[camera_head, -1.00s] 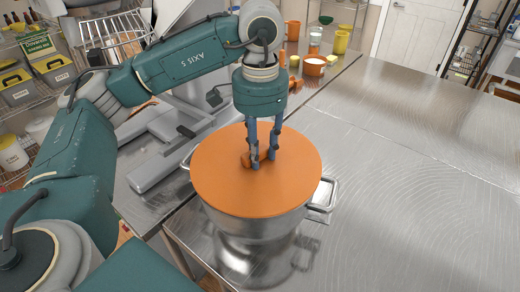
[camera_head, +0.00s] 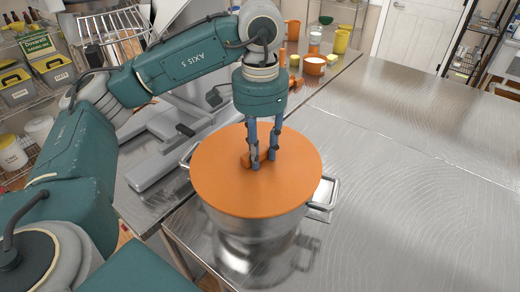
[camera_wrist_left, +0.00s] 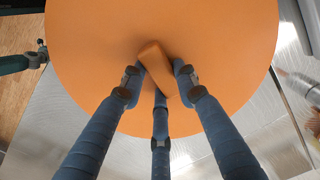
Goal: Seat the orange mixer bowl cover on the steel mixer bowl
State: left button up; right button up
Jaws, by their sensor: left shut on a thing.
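The orange mixer bowl cover (camera_head: 289,185) is a flat round disc lying over the mouth of the steel mixer bowl (camera_head: 245,226). It looks level and covers the opening; whether its rim is fully seated cannot be told. My left gripper (camera_head: 262,163) points down at the cover's middle, with its fingers shut on the orange handle (camera_head: 246,159). In the left wrist view the blue fingers (camera_wrist_left: 157,80) close around the handle (camera_wrist_left: 157,70) above the cover (camera_wrist_left: 215,40). The bowl's inside is hidden. My right gripper is not in view.
The bowl stands on the steel table (camera_head: 410,160), near its front left edge. A grey mixer stand (camera_head: 150,150) is to the left. Orange and yellow containers (camera_head: 314,66) stand at the back. The right side of the table is clear.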

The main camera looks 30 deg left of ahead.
pick_arm(q)
jog(key=shift+f, duration=0.15)
jog(key=o, duration=1.3)
